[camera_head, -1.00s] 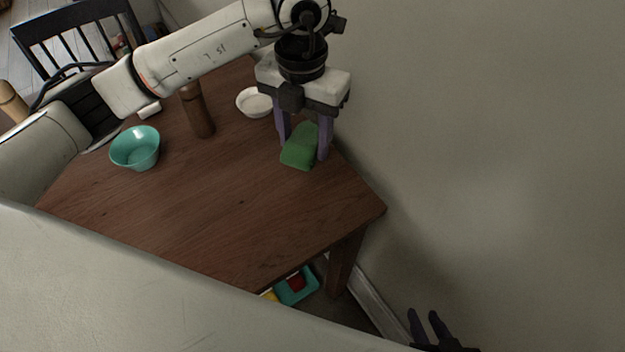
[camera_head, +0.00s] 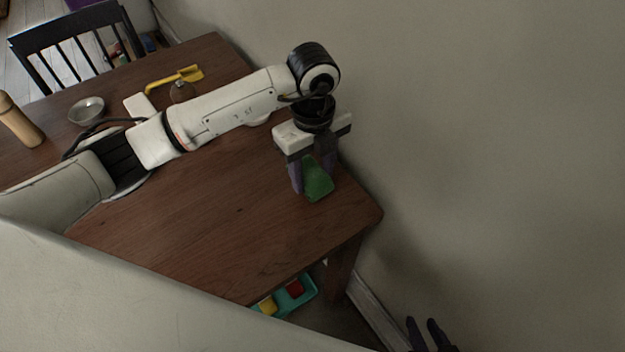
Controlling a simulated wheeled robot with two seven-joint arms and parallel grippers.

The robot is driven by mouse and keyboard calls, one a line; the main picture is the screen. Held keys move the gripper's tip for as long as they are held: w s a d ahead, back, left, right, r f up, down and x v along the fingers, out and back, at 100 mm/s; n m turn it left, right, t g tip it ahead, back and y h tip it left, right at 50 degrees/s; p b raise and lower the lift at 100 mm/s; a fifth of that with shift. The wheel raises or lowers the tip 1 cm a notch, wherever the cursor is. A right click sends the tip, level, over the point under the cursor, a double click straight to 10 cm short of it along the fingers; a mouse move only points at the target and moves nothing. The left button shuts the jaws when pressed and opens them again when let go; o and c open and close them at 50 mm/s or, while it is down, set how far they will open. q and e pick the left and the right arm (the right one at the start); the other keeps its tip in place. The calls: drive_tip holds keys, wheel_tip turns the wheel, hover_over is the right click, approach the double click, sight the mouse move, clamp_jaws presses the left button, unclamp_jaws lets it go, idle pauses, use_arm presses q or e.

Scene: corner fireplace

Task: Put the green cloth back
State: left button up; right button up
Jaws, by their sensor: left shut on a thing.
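The green cloth (camera_head: 317,184) is between the two purple fingers of my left gripper (camera_head: 312,178), close to the right end of the brown wooden table (camera_head: 225,220). The gripper points down and is shut on the cloth. I cannot tell whether the cloth touches the tabletop. My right gripper (camera_head: 428,335) shows only its fingertips at the bottom right edge; they are apart with nothing between them.
A grey bowl (camera_head: 87,110), a light wooden shaker (camera_head: 20,122) and a yellow utensil (camera_head: 176,79) are on the table's far left part. A teal tray (camera_head: 311,287) with blocks sits below the front edge. A wall (camera_head: 480,150) bounds the right. A black chair (camera_head: 78,45) stands behind.

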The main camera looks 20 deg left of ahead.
sight(313, 183)
use_arm(q)
drive_tip(key=shift+f, duration=1.8)
drive_tip(key=shift+f, duration=0.1)
drive_tip(key=o, duration=1)
wheel_tip(313, 183, up, 12)
drive_tip(key=shift+r+b, duration=0.15)
drive_tip(key=shift+b, duration=0.2)
